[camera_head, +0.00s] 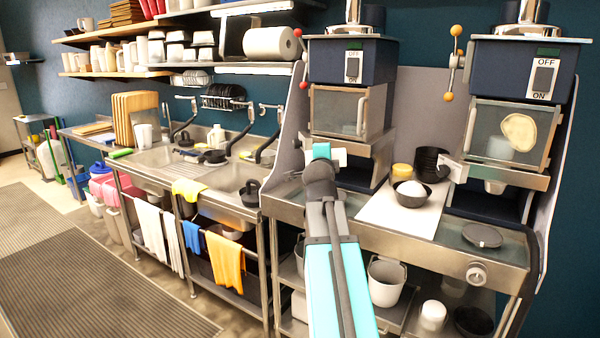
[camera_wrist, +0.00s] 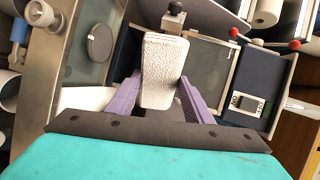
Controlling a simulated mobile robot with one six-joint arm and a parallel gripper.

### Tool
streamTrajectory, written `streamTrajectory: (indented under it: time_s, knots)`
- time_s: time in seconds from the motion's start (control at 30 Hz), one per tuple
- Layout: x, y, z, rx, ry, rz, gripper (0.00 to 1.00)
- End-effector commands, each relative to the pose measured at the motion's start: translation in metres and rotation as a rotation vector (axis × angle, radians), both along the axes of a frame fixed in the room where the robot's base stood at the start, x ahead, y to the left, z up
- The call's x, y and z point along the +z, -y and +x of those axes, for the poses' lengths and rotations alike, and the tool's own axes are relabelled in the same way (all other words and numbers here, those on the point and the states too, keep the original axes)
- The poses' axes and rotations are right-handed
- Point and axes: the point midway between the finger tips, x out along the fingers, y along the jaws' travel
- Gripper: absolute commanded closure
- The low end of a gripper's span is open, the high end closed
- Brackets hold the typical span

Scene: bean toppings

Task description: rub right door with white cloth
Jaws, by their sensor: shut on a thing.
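My gripper (camera_head: 323,155) is shut on a white cloth (camera_head: 338,157), held in front of the left machine, above the counter. The cloth also shows in the wrist view (camera_wrist: 164,72) as a folded, textured white pad between my purple fingers. The right door (camera_head: 508,135) is a glass panel on the right machine, with a handle on its left. A beige stain (camera_head: 519,131) marks its upper right part. The door looks shut. My gripper and the cloth are well to the left of it and apart from it. The wrist view shows the left machine's door (camera_wrist: 208,68) behind the cloth.
On the counter between the machines are a white board (camera_head: 385,222), a bowl of white stuff (camera_head: 411,194), a dark jug (camera_head: 432,163) and a yellow-topped cup (camera_head: 402,171). A dark round disc (camera_head: 482,236) lies in front of the right machine. Sinks stand to the left.

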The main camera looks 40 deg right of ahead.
Motion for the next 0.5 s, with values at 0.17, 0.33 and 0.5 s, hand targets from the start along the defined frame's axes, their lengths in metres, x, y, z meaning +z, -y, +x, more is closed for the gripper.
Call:
streamTrajectory:
  time_s: [0.17,0.33,0.5]
  knots:
    - [0.016,0.048,-0.034,-0.11,0.021,-0.013,0.72]
    - [0.03,0.088,-0.069,-0.205,0.041,-0.027,0.72]
    - [0.043,0.126,-0.109,-0.293,0.057,-0.042,0.72]
